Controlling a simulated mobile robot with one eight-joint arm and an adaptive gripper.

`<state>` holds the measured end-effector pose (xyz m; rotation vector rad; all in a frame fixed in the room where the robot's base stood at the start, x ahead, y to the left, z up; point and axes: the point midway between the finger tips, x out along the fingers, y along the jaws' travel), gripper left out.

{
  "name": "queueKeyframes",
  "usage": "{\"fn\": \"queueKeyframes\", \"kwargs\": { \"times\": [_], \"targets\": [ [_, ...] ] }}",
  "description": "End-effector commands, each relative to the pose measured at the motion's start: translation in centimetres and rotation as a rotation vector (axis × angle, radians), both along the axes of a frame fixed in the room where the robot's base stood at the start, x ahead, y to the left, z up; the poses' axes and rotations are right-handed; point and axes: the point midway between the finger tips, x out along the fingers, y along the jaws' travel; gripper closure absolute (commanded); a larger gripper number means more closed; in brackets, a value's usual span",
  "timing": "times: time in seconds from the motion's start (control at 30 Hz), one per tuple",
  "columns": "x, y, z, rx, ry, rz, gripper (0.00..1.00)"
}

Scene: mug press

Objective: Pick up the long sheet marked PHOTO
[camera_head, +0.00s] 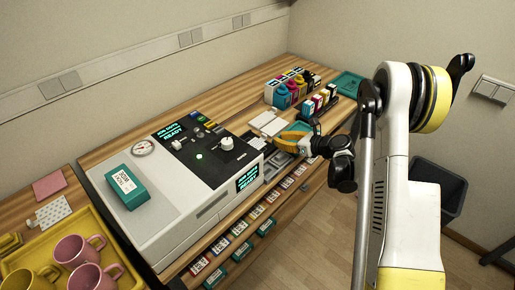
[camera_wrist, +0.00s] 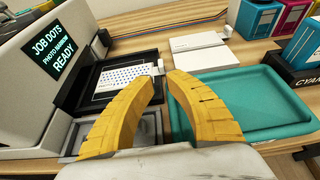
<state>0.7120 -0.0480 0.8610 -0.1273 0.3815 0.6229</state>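My gripper (camera_wrist: 161,79) has two curved yellow fingers with a narrow gap between the tips, and nothing is clearly held. In the head view my gripper (camera_head: 284,136) is at the machine's right end, and the arm hides part of the tray area.
The press (camera_head: 185,185) has a screen (camera_wrist: 55,45) reading JOB DOTS PHOTO NARROW READY. White stacks (camera_wrist: 200,58) lie behind my fingers. A teal tray (camera_wrist: 255,95) is to their right. Ink bottles (camera_head: 283,98) and cartridges (camera_head: 318,103) stand farther back. Pink mugs (camera_head: 75,250) sit at lower left.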

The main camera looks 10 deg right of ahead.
Motion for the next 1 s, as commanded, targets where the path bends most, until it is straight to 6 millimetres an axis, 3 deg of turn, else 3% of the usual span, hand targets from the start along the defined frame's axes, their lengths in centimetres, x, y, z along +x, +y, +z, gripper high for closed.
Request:
{"fn": "queueKeyframes", "kwargs": {
  "times": [0.6, 0.87, 0.9, 0.93, 1.0],
  "targets": [
    [6.5, 4.6, -2.9, 0.003, -0.002, -0.002, 0.85],
    [6.9, 4.8, -2.8, 0.004, -0.001, -0.003, 0.85],
    [6.9, 4.8, -2.8, 0.004, -0.001, -0.003, 0.96],
    [6.9, 4.8, -2.8, 0.004, -0.001, -0.003, 1.00],
    [6.9, 4.8, -2.8, 0.004, -0.001, -0.003, 1.00]
  ]
}}
